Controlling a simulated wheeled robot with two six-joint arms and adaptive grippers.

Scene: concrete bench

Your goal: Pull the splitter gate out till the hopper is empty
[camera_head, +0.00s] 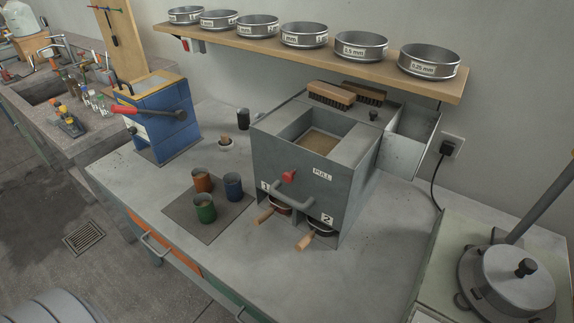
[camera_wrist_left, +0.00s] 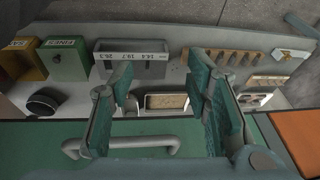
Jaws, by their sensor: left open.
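The splitter (camera_head: 270,165) is a grey metal box on the bench. Its open hopper (camera_head: 285,128) holds a sandy brown material (camera_head: 319,143). The gate handle (camera_head: 296,198), a grey bar, sits close to the front face below a PULL label, beside a red knob (camera_head: 288,177). Below it are two pans with wooden handles (camera_head: 265,216) (camera_head: 304,241), under labels 1 and 2. What is in the pans is unclear. My left gripper (camera_wrist_left: 162,75) shows only in the left wrist view, open, with green pads and nothing between them. It is away from the splitter, which that view does not show. My right gripper is out of view.
Orange, blue and green cups (camera_head: 204,208) stand on a dark mat left of the splitter. A blue machine (camera_head: 163,125) stands behind. Sieves line a shelf (camera_head: 300,55). The left wrist view shows a drawer handle (camera_wrist_left: 120,143) and several boxes, including a green FINES box (camera_wrist_left: 66,58).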

